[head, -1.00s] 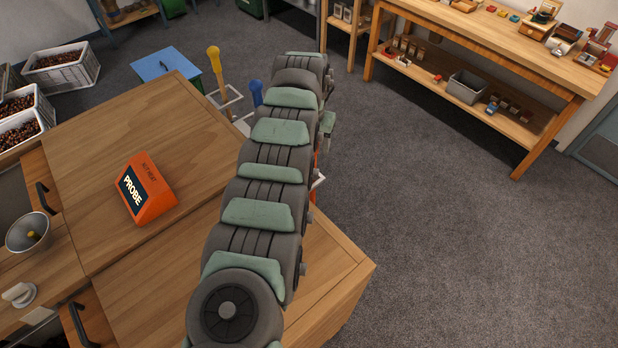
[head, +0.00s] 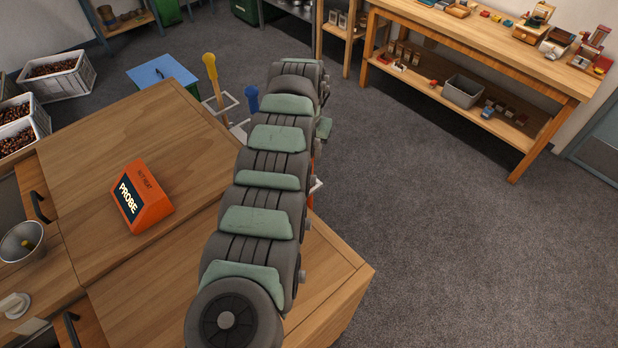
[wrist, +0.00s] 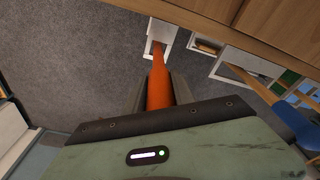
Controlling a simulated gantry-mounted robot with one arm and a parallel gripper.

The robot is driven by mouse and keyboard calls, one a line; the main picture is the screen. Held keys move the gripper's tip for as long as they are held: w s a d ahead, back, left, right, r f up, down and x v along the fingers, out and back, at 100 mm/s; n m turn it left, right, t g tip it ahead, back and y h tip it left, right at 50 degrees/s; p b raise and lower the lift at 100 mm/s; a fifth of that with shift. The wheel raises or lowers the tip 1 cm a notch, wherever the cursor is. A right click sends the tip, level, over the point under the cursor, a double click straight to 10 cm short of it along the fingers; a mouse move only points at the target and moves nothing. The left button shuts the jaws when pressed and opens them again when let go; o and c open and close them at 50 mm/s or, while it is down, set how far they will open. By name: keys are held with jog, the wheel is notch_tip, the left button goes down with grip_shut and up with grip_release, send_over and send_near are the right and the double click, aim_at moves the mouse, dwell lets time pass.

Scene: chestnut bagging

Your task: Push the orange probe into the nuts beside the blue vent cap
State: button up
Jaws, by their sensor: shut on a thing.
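In the wrist view my gripper (wrist: 160,84) is shut on the orange probe (wrist: 158,97), with a dark finger on each side of it. The probe's far end overlaps a white bracket (wrist: 163,32) at the wooden cabinet's side; I cannot tell whether it sits in the bracket or is clear of it. In the head view my arm hides the gripper and most of the probe. Crates of brown nuts (head: 55,78) and (head: 20,128) stand at the far left. I cannot make out a blue vent cap in either view.
An orange block marked PROBE (head: 143,195) rests on the wooden worktop (head: 100,130). Behind the worktop are a yellow handle (head: 210,67), a blue handle (head: 251,98) and a blue-lidded green bin (head: 160,70). A long bench (head: 480,50) stands back right. Open carpet lies right of my arm.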

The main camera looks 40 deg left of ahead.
grip_shut()
jog(key=shift+r+p, duration=2)
jog(key=shift+r, duration=0.8)
jog(key=shift+r+p, duration=0.55)
jog(key=shift+r, duration=2.2)
